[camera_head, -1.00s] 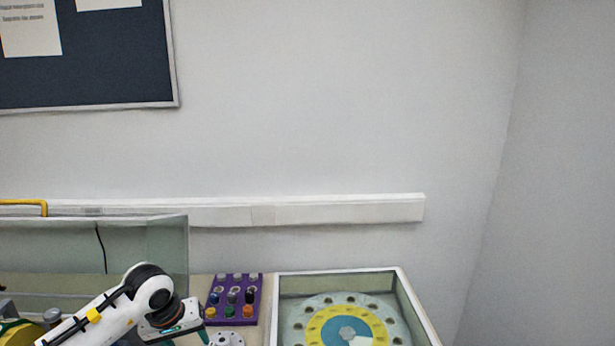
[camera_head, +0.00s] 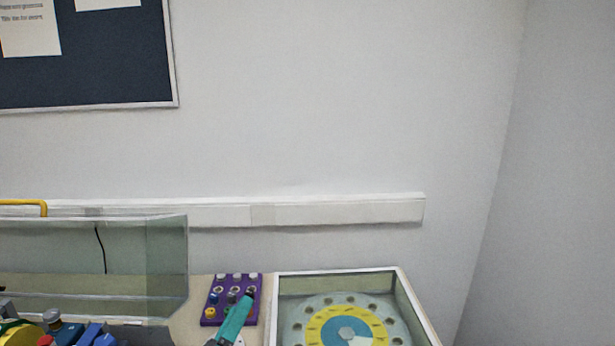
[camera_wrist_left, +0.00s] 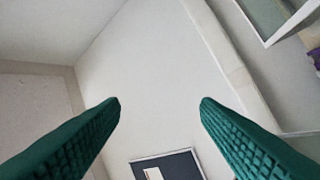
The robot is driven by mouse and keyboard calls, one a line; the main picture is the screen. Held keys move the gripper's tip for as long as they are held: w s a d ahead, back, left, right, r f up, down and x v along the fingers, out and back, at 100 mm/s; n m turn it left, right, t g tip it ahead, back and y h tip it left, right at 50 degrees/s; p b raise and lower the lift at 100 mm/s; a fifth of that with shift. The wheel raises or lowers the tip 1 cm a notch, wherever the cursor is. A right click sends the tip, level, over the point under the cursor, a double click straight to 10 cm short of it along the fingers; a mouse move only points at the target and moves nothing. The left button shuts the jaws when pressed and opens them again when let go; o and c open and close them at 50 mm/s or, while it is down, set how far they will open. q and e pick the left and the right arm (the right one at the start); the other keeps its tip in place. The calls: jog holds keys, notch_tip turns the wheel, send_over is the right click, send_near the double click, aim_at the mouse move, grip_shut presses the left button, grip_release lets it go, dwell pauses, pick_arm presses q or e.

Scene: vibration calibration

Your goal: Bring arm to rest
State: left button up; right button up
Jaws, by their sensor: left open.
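My left gripper (camera_head: 238,314) shows low in the head view as a teal finger in front of the purple rack. In the left wrist view its two green ribbed fingers (camera_wrist_left: 160,104) stand wide apart with nothing between them. It is open and empty. Most of my left arm is out of the head view. My right arm and gripper are not in view.
The purple rack (camera_head: 214,312) holds several coloured caps. A glass-walled case (camera_head: 403,290) with a round yellow and blue dial (camera_head: 347,333) stands right of it. A clear glass enclosure (camera_head: 166,262) is at left. Blue parts (camera_head: 95,336) lie lower left.

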pick_arm(q)
jog(key=s+a+f+n+g+y, duration=0.3)
jog(key=a+f+n+g+y, duration=0.15)
jog(key=f+n, duration=0.35)
jog(key=s+a+f+n+g+y, duration=0.3)
jog(key=s+a+f+n+y, duration=0.15)
jog(key=f+n, duration=0.4)
jog(key=s+f+n+g+h, duration=0.1)
jog(key=s+f+n+g, duration=0.35)
jog(key=s, duration=0.45)
jog(key=s+f+n+g+h, duration=0.1)
jog(key=s+f+n+g, duration=0.4)
jog(key=s, duration=0.4)
notch_tip(320, 180, down, 30)
jog(key=g+b, duration=0.1)
jog(key=b, duration=0.5)
jog(key=s+a+f+b, duration=0.1)
jog(key=s+f+b, duration=0.1)
jog(key=s+f, duration=0.6)
jog(key=s+a+f+g+b, duration=0.1)
jog(key=s+f+b, duration=0.1)
jog(key=s+f, duration=0.7)
notch_tip(320, 180, down, 4)
jog(key=shift+s+a+f+g+y, duration=0.15)
jog(key=shift+s+a+g+y, duration=0.05)
jog(key=shift+a+g+y, duration=0.1)
